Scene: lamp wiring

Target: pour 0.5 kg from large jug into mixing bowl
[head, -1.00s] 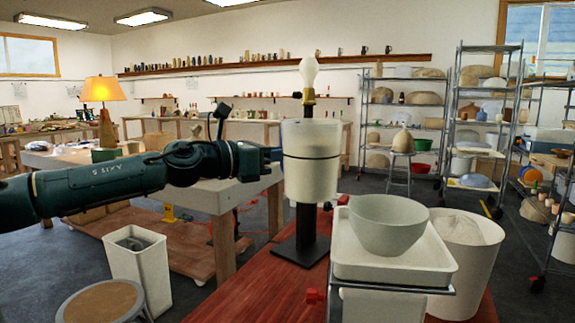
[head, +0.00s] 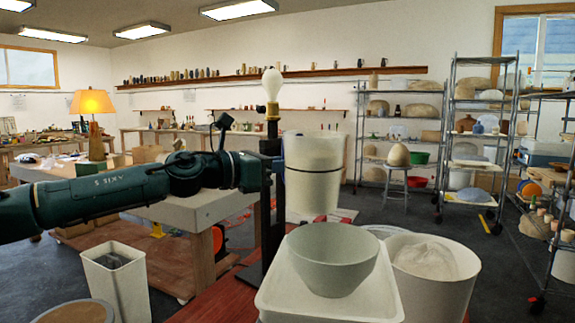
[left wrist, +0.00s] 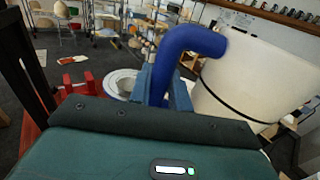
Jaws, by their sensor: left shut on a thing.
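The large jug (head: 314,172) is a white, upright cylinder with a dark band, held up in the air behind the mixing bowl. Its blue handle (left wrist: 190,42) shows in the left wrist view, with its white body (left wrist: 255,75) to the right. My left gripper (head: 272,165) is shut on this handle, partly hidden by a dark post in the head view. The mixing bowl (head: 333,262) is pale grey-green and sits upright on a white tray (head: 282,300). The jug is apart from the bowl. The inside of the jug is hidden. My right gripper is not in view.
A dark post with a bare bulb (head: 272,84) stands close to the jug's left. A white bucket (head: 433,275) with pale heaped contents is right of the bowl. A red tabletop (head: 230,300) lies beneath. A white bin (head: 118,285) stands on the floor at left.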

